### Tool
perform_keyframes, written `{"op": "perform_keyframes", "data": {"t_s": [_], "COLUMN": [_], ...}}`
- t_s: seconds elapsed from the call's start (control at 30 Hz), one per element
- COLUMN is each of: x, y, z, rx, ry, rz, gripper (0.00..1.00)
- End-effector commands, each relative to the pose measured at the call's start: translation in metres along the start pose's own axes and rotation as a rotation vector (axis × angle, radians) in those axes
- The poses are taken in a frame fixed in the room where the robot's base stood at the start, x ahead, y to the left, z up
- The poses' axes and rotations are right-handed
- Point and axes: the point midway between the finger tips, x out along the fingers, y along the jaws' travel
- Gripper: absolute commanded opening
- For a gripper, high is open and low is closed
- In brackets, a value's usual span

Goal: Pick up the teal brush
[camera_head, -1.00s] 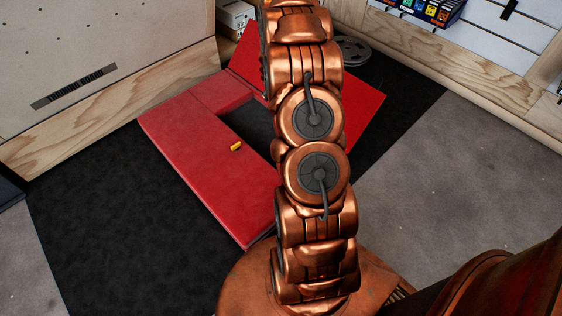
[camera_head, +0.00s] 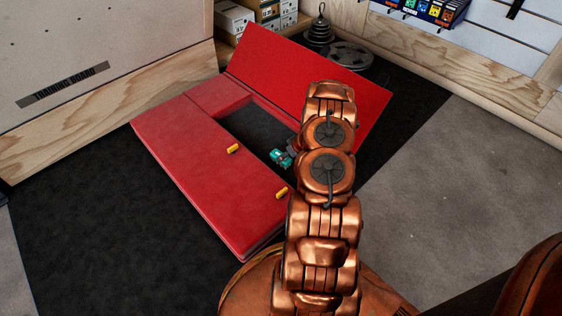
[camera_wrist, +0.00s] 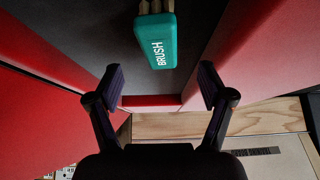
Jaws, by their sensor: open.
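The teal brush (camera_wrist: 156,42) shows in the wrist view with the word BRUSH on its body and pale bristles at the top edge. It lies over the dark floor of the red box's opening. In the head view the brush (camera_head: 280,158) is a small teal shape in that opening, beside the end of my arm. My gripper (camera_wrist: 161,78) is open and empty. Its two dark fingers are spread to either side below the brush, apart from it. In the head view the arm mostly hides the gripper.
The red box (camera_head: 190,150) has a raised lid (camera_head: 300,75) at its far side and yellow latches (camera_head: 232,148) on its near panel. Its walls flank the gripper. Weight plates (camera_head: 350,56) and cartons (camera_head: 235,18) stand behind. Dark mat lies left of the box.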

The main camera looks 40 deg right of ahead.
Motion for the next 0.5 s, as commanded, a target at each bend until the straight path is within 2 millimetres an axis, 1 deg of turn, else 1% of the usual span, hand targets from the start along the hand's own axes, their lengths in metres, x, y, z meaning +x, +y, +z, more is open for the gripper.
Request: {"op": "perform_keyframes", "data": {"t_s": [0.03, 0.1, 0.27, 0.5], "x": [0.006, 0.013, 0.025, 0.057], "y": [-0.001, 0.000, 0.000, -0.001], "z": [0.001, 0.000, -0.002, -0.002], "rx": [-0.003, -0.003, -0.004, -0.004], "ry": [0.000, 0.001, 0.003, 0.002], "rz": [-0.001, 0.000, 0.002, 0.000], "gripper": [0.80, 0.80, 0.80, 0.80]}}
